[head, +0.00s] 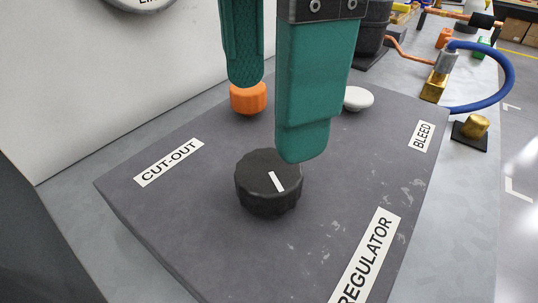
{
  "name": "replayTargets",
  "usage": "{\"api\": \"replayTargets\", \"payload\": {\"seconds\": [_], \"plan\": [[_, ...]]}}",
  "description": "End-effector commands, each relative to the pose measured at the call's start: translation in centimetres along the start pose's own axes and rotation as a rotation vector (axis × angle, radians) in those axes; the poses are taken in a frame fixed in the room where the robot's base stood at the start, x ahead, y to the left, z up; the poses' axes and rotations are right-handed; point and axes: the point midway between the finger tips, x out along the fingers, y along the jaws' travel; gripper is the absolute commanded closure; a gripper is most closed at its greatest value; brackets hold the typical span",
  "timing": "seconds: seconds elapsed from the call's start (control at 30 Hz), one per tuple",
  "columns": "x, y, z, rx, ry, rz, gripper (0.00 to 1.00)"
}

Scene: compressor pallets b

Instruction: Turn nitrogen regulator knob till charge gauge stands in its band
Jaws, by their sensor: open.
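The black ribbed knob (256,195) stands on the dark grey panel (210,225), near the REGULATOR label (367,262). A white pointer line on its top slants from upper left to lower right. My gripper (273,122) is open, with two teal fingers apart and nothing seen between them. The nearer finger's tip overlaps the knob's far right edge in the picture; I cannot tell whether it touches. The other finger is farther back, in front of the orange knob.
An orange knob (248,101) and a white knob (358,99) stand at the panel's far side, near the CUT-OUT (169,162) and BLEED (422,137) labels. A blue hose (511,75) and brass fittings (476,125) lie beyond to the right. A pale wall (75,90) rises at left.

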Motion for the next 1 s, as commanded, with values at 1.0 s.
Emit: {"api": "replayTargets", "payload": {"seconds": [1.0], "plan": [[7.7, 0.0, 0.0, 0.004, 0.000, 0.000, 0.30]]}}
